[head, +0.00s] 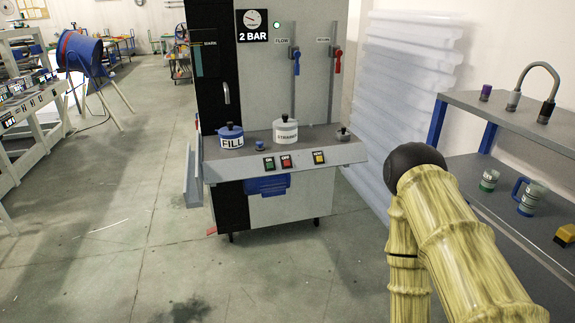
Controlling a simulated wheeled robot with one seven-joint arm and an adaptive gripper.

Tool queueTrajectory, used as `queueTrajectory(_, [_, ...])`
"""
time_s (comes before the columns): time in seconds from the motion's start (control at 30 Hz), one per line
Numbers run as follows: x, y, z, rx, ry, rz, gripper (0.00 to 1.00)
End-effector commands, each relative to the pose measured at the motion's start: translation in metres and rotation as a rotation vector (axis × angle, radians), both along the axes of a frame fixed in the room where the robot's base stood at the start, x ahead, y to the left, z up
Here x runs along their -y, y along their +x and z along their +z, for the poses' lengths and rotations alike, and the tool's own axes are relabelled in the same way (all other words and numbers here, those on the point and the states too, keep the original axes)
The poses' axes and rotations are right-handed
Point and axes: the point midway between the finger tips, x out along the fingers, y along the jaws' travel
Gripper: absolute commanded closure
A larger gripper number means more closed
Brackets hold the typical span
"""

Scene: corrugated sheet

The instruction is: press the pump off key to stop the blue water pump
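The machine (290,205) stands ahead at the middle of the head view. Its sloped front strip carries a green key (269,163), a red key (286,162) and a yellow key (319,157). The red key's small label seems to read OFF. Below the green and red keys is a blue unit (268,186), perhaps the blue water pump; whether it runs cannot be seen. My arm (450,230) is at the lower right, apart from the machine. My gripper is out of the picture.
On the machine's ledge stand a FILL pot (230,136) and a STRAINER pot (286,130). Above are blue (294,62) and red (336,60) levers and a 2 BAR gauge (252,20). A shelf (490,110) stands right. The floor left is mostly clear.

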Motion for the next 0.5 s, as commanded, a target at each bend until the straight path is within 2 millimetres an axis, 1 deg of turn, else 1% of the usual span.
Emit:
queueTrajectory(0.1, [0.0000,0.0000,0.0000,0.000,0.000,0.000,0.60])
queueTrajectory(0.27, [0.0000,0.0000,0.0000,0.000,0.000,0.000,0.89])
queueTrajectory(0.3, [0.0000,0.0000,0.0000,0.000,0.000,0.000,0.96])
queueTrajectory(0.33, [0.0000,0.0000,0.0000,0.000,0.000,0.000,1.00])
queueTrajectory(0.5, [0.0000,0.0000,0.0000,0.000,0.000,0.000,1.00])
